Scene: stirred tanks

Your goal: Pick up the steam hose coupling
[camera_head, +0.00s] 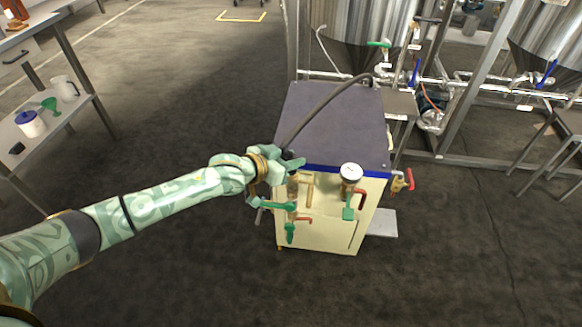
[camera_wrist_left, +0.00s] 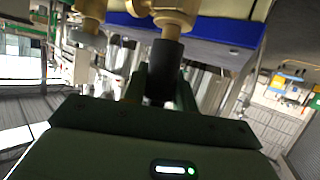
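The steam hose coupling shows in the left wrist view as a brass fitting (camera_wrist_left: 174,22) with a black sleeve (camera_wrist_left: 163,66) below it. My left gripper (camera_head: 291,185) is at the front left of the cream cabinet (camera_head: 326,225); its green fingers are spread, one above the other. In the left wrist view the fingers (camera_wrist_left: 163,92) stand on either side of the black sleeve; firm contact is not clear. In the head view the hand mostly hides the coupling. A dark hose (camera_head: 325,103) arches over the cabinet top and down behind the hand. My right gripper is out of view.
The cabinet front carries a round gauge (camera_head: 351,172), a green-handled valve (camera_head: 348,212) and a red-handled valve (camera_head: 403,181) at its right corner. Steel tanks (camera_head: 350,30) and pipework stand behind. A shelf bench (camera_head: 45,130) is at left. Open floor lies between.

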